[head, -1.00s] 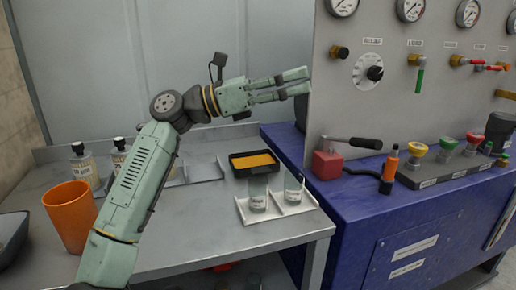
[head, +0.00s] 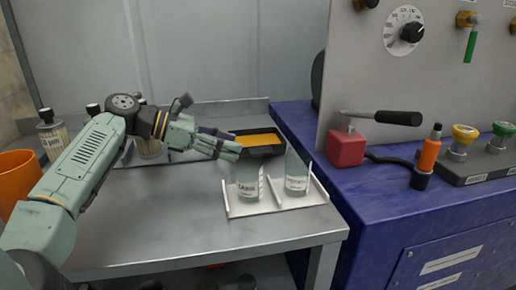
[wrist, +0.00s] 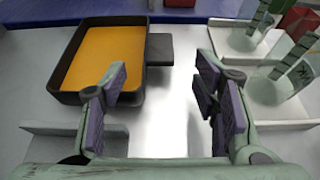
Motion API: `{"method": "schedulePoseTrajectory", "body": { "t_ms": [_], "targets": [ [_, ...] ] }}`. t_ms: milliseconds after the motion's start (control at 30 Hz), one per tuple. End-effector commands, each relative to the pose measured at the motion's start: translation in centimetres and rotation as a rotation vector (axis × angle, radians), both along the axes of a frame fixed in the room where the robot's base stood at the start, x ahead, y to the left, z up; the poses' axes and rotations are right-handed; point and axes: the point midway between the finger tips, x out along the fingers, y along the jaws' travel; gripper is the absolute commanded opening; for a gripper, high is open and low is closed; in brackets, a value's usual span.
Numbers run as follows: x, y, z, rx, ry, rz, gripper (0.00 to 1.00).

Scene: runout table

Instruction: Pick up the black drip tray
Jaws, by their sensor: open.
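The black drip tray (head: 258,152) lies at the back right of the metal table, with an orange floor inside its black rim. In the wrist view the tray (wrist: 72,98) is at the upper left, and a flat black tab (wrist: 160,49) sticks out from its right side. My gripper (head: 238,150) is open at the tray's left in the head view. In the wrist view its two purple-padded fingers (wrist: 162,85) stand apart with nothing between them. The left finger overlaps the tray's near right corner in the picture; contact cannot be told. The tab is beyond the fingertips, roughly between them.
Two glass beakers (head: 250,182) stand in a white divided holder (head: 232,212) just in front of the tray. Bottles (head: 54,136) and an orange cup (head: 14,180) are at the left. A blue bench (head: 390,215) adjoins at the right. The table's front middle is clear.

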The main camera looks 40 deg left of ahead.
Motion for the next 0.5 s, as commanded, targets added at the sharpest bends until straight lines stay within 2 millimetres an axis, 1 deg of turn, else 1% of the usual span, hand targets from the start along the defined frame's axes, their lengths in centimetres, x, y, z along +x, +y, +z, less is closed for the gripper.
{"method": "schedulePoseTrajectory", "body": {
  "t_ms": [100,267,500],
  "targets": [
    [1.0,-1.0,-0.4,-0.001,0.0,-0.002,0.55],
    [1.9,-1.6,-0.8,0.001,0.002,-0.002,0.55],
    [4.5,-3.8,-1.9,0.001,0.002,-0.003,0.55]
  ]
}}
